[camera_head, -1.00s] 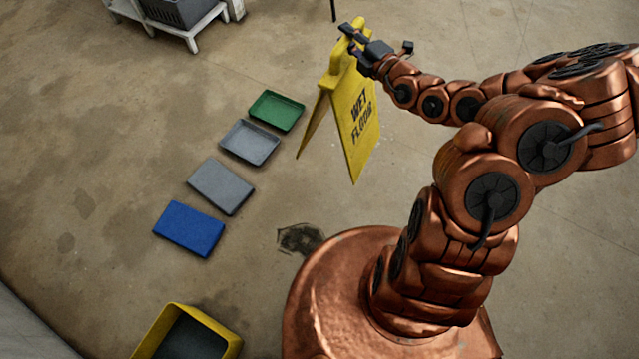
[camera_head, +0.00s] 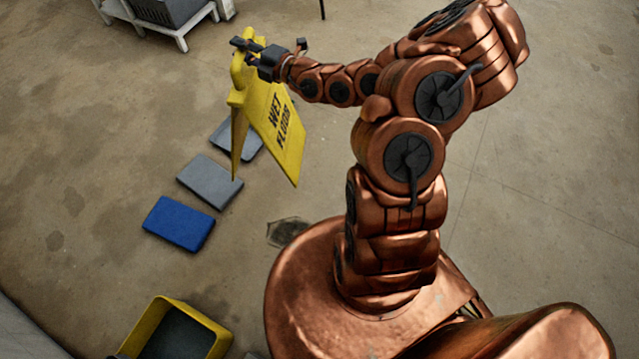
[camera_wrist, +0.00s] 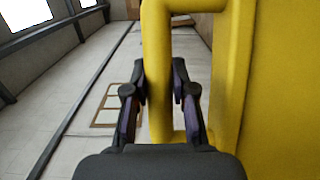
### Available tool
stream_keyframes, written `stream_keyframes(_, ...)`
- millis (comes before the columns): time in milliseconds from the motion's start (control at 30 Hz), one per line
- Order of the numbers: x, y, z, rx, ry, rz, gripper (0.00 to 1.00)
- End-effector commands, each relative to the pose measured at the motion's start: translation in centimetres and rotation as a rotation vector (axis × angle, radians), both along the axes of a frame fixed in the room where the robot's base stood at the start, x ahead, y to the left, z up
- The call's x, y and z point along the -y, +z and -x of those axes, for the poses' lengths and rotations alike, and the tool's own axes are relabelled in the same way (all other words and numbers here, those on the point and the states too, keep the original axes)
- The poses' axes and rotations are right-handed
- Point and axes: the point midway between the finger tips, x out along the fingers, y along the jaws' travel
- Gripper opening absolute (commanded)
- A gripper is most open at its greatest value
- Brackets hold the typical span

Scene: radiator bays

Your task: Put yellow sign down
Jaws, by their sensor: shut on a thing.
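The yellow wet floor sign (camera_head: 274,118) hangs from my gripper (camera_head: 250,50) in the head view, its two panels spread apart and somewhat tilted. Its lower edges appear to be above the floor, over the row of trays. My gripper is shut on the handle at the sign's top. In the wrist view, the fingers of my gripper (camera_wrist: 160,105) close around one yellow bar of the sign (camera_wrist: 275,90), and the panel fills the right side.
A blue tray (camera_head: 179,223), a grey one (camera_head: 209,181) and a partly hidden blue-grey one (camera_head: 222,137) lie on the floor. A yellow bin (camera_head: 150,322) stands at the bottom. A grey crate on a white stand (camera_head: 183,36) is at top left. Floor right of my arm is clear.

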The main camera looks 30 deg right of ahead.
Motion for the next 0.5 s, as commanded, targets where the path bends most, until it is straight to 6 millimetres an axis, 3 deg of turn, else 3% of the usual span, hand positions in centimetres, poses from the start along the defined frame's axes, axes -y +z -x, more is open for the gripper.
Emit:
stream_keyframes(33, 0.4, -1.9, 0.0, 0.002, -0.009, -0.001, 0.00)
stream_keyframes(500, 3.6, -10.5, 0.3, 0.000, -0.072, -0.004, 0.00)
